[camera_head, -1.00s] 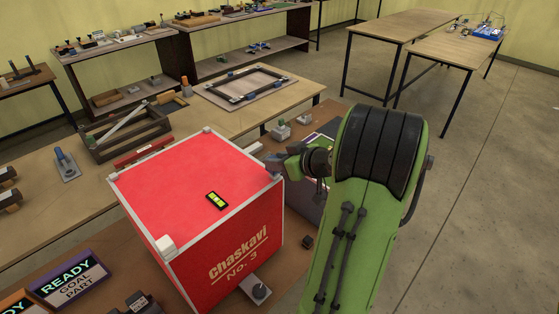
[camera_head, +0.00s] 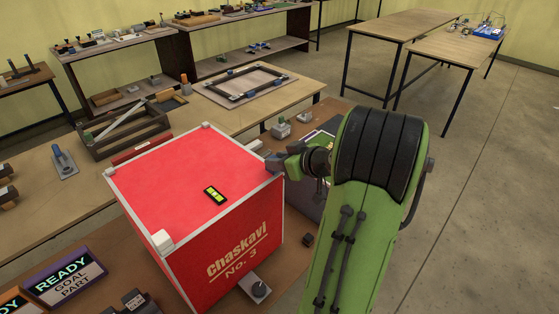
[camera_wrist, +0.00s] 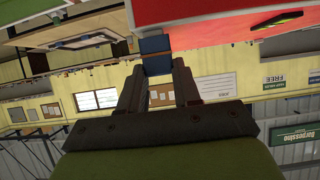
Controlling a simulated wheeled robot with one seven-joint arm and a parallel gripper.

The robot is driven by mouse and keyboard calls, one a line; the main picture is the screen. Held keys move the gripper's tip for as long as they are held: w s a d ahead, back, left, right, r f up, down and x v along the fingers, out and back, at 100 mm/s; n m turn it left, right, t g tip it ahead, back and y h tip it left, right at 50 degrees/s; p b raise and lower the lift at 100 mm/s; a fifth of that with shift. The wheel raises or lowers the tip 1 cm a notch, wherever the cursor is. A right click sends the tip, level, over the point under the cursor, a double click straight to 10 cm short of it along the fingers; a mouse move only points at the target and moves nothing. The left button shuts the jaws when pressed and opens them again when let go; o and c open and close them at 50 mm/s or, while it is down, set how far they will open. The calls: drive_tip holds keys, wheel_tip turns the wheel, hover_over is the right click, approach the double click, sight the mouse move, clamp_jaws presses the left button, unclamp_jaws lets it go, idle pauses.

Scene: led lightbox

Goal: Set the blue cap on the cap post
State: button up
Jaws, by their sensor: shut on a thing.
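My gripper (camera_wrist: 157,72) is shut on the blue cap (camera_wrist: 155,50), which shows as a dark blue block between the fingertips in the wrist view. In the head view my gripper (camera_head: 277,164) is at the right edge of the red box's top, near its right corner. The cap is not clearly visible there, hidden by the gripper and arm. I cannot make out the cap post for certain in either view. A grey knob on a plate (camera_head: 259,289) sits at the foot of the red box (camera_head: 165,185).
The red box fills the middle of the bench. A READY sign (camera_head: 65,277) stands at lower left. Behind are a wooden tool tray (camera_head: 122,135), a dark frame (camera_head: 245,83) and a blue-handled tool (camera_head: 64,161). Small grey parts lie right of the box.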

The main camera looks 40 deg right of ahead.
drive_tip(key=shift+f+b, duration=0.4)
drive_tip(key=o, duration=1.1)
drive_tip(key=shift+o, duration=0.2)
drive_tip(key=v, duration=0.8)
